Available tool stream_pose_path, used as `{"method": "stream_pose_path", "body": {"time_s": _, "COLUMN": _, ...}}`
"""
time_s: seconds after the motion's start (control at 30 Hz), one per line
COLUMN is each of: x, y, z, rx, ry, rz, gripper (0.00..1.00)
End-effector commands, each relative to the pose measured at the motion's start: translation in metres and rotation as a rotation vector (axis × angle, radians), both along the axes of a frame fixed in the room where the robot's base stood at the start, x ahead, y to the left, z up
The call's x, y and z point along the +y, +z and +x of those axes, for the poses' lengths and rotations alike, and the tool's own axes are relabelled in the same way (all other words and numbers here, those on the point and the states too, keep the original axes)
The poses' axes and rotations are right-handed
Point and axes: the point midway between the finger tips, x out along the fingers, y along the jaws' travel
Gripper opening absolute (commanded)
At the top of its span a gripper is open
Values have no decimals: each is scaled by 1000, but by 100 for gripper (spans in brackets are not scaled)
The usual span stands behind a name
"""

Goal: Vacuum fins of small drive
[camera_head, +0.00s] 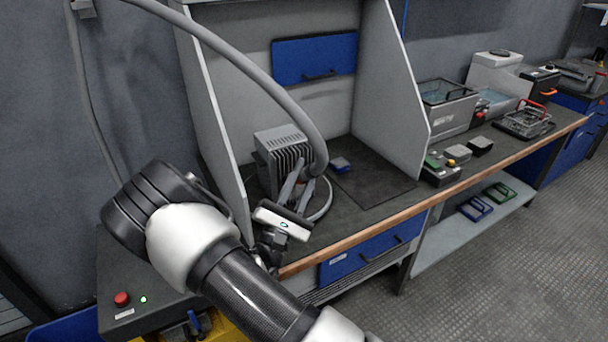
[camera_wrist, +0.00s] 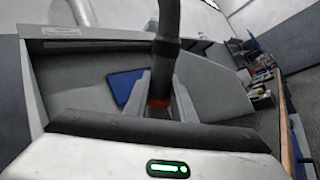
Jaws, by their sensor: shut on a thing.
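The small drive (camera_head: 285,152) is a grey box with vertical fins, standing on a round turntable (camera_head: 323,210) inside the grey booth. My gripper (camera_head: 303,190) is in front of the drive, shut on the vacuum hose's nozzle end. The thick grey hose (camera_head: 262,73) arcs down from the upper left to the gripper, partly covering the drive's right side. In the wrist view the dark hose (camera_wrist: 167,40) rises between the two fingers of my gripper (camera_wrist: 158,98), with a reddish band at the grip. The nozzle tip and its contact with the fins are hidden.
The booth's side walls (camera_head: 397,75) rise left and right of the work area. A small blue item (camera_head: 341,164) lies right of the drive, beside a dark mat (camera_head: 374,182). A control box (camera_head: 440,170) and baths (camera_head: 442,108) stand further right. A red button (camera_head: 122,298) is at lower left.

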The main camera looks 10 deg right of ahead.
Motion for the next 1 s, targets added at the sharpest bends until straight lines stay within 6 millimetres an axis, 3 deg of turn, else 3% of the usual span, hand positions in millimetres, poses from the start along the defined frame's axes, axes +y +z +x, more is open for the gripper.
{"method": "stream_pose_path", "body": {"time_s": 0.7, "x": 0, "y": -35, "z": 0, "rx": -1, "ry": 0, "rz": -1, "gripper": 0}}
{"method": "stream_pose_path", "body": {"time_s": 1.0, "x": 0, "y": -36, "z": 0, "rx": -1, "ry": -1, "rz": 0, "gripper": 0}}
